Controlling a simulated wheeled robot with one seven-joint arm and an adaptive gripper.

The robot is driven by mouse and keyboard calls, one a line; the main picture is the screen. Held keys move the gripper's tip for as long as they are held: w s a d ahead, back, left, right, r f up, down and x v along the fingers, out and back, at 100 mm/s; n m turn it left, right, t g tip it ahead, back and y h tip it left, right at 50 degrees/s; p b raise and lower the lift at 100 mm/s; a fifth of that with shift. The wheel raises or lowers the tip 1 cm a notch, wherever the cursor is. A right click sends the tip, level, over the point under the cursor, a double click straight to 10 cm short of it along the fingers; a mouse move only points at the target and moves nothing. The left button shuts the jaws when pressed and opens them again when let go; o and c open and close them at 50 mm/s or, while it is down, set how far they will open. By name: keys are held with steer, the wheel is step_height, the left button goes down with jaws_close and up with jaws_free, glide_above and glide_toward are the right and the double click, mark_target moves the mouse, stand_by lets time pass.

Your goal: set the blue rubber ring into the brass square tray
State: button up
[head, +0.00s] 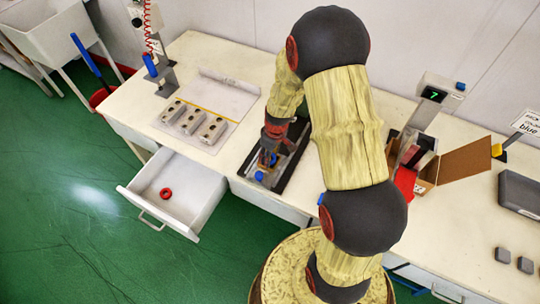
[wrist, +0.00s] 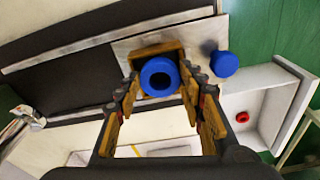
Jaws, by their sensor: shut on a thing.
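In the wrist view a blue rubber ring (wrist: 160,77) is between the fingertips of my gripper (wrist: 162,86), which is shut on it. The brass square tray (wrist: 148,54) shows right behind the ring, its rim around the ring's far side. I cannot tell whether the ring touches the tray floor or is held just above it. A second blue piece (wrist: 224,64) stands to the right of the tray on a grey plate. In the head view my gripper (head: 268,160) points down over the dark fixture, and the arm and fingers hide most of the tray.
An open drawer (head: 206,187) holds a red ring (head: 166,193). Several grey metal moulds (head: 192,121) lie on a pale sheet at the left. The dark fixture (head: 293,158) lies under my gripper. An open cardboard box (head: 462,162) and a display stand (head: 433,94) are at the right.

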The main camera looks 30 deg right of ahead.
steer(key=o, duration=1.1)
steer(key=shift+o, duration=0.2)
step_height(320, 180, up, 12)
steer(key=s, duration=0.1)
steer(key=shift+s+d, duration=0.15)
steer(key=shift+d, duration=0.1)
steer(key=shift+f, duration=0.1)
